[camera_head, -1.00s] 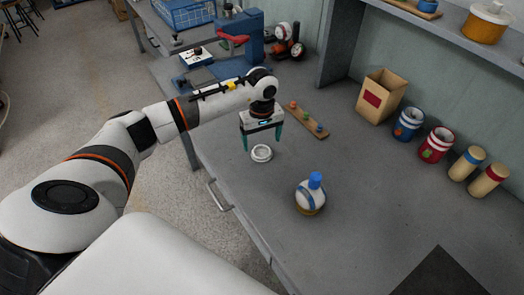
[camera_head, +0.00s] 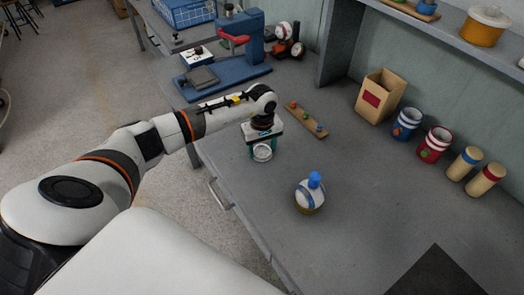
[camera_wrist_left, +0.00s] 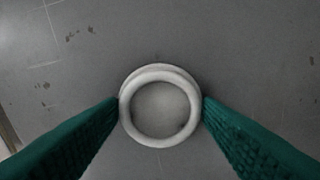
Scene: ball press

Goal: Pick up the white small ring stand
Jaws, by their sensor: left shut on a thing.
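The white small ring stand (camera_head: 262,153) is a short round ring on the grey table near its left edge. In the left wrist view, the ring stand (camera_wrist_left: 160,72) lies between the two green fingers, which touch its left and right sides. My left gripper (camera_head: 263,148) is lowered over it and shut on it; the gripper also shows in the left wrist view (camera_wrist_left: 160,108). I cannot tell whether the ring is clear of the tabletop. My right gripper is not in view.
A wooden strip with coloured knobs (camera_head: 306,120) lies just behind the gripper. A blue press (camera_head: 238,50) stands at the back. The table's middle right (camera_head: 390,195) is clear.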

